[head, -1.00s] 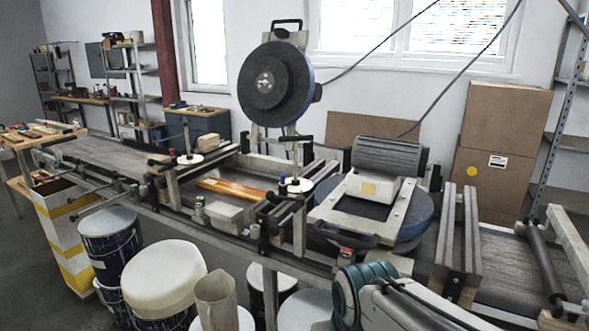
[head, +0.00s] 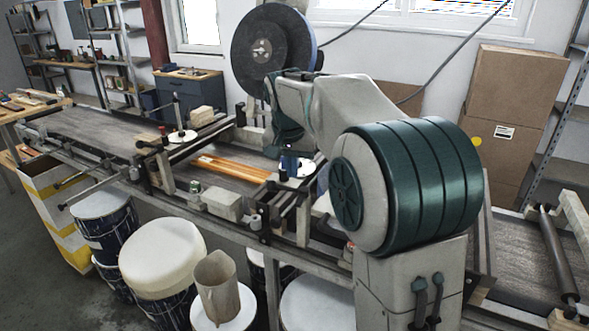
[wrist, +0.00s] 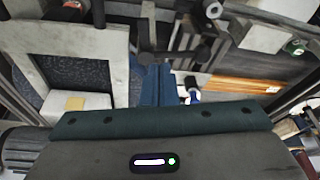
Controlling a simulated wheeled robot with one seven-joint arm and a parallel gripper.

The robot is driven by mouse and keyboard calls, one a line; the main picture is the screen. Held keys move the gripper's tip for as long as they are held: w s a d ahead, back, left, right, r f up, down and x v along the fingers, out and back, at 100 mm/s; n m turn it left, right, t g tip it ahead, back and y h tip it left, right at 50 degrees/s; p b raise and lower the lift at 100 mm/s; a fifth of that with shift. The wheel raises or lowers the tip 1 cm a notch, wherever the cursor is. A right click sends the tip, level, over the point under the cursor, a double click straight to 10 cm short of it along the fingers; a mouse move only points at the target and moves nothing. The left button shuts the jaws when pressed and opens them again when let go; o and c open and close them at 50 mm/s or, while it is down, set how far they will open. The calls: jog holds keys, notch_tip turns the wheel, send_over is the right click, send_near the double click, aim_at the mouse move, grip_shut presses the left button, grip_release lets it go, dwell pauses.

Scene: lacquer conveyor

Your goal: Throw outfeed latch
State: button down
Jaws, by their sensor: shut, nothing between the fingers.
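My gripper (wrist: 157,72) is shut and empty in the wrist view, its two blue fingers pressed together and pointing at the machine. In the head view its blue fingers show (head: 289,160) above the belt line, past the orange wooden piece. A dark bar with rounded ends (wrist: 182,57) lies close by the fingertips in the wrist view. I cannot tell whether it is the outfeed latch, or whether the fingers touch it. My arm hides much of the right-hand part of the machine in the head view.
An orange wooden piece (head: 235,166) lies on the conveyor (head: 95,146); it also shows in the wrist view (wrist: 245,84). A large dark wheel (head: 262,50) stands behind. A pale frame (wrist: 118,75) is left in the wrist view. Drums (head: 103,222) stand below, cardboard boxes (head: 515,95) behind.

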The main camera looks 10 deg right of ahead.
jog(key=w+r+m, duration=0.1)
jog(key=w, duration=0.6)
notch_tip(320, 180, down, 8)
jog(key=a+p, duration=0.1)
jog(key=p, duration=0.2)
jog(key=shift+s+f+h, duration=0.2)
jog(key=shift+s+h, duration=0.05)
jog(key=shift+h, duration=0.05)
